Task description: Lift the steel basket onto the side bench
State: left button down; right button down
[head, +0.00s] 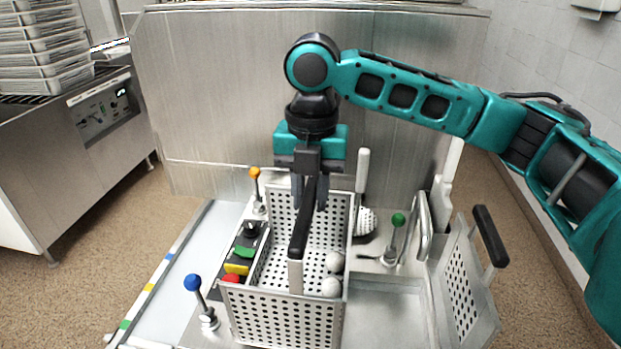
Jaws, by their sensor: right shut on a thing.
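The perforated steel basket (283,316) stands at the centre of the head view. White round items (331,287) lie inside it. Its long black-topped handle (302,225) rises over the basket. My right gripper (310,200) points down from above and is shut on the handle, one finger on each side. The basket appears upright; I cannot tell whether its bottom touches the surface below. A pale flat surface (190,250) with coloured edge marks lies to its left; I cannot tell whether this is the side bench. My left gripper is out of view.
Levers with blue (192,283), orange (254,173) and green (398,219) knobs stand around the basket. A second perforated basket (461,287) with a black handle is at the right. A steel panel (220,100) stands behind. Stacked trays (42,50) sit far left.

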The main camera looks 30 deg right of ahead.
jog(key=shift+f, duration=0.2)
jog(key=shift+f+b, duration=0.45)
jog(key=shift+b, duration=0.2)
jog(key=shift+r+p, duration=0.1)
jog(key=shift+p, duration=0.35)
jog(key=shift+f, duration=0.85)
jog(key=c, duration=0.8)
grip_release()
jog(key=shift+f, duration=0.1)
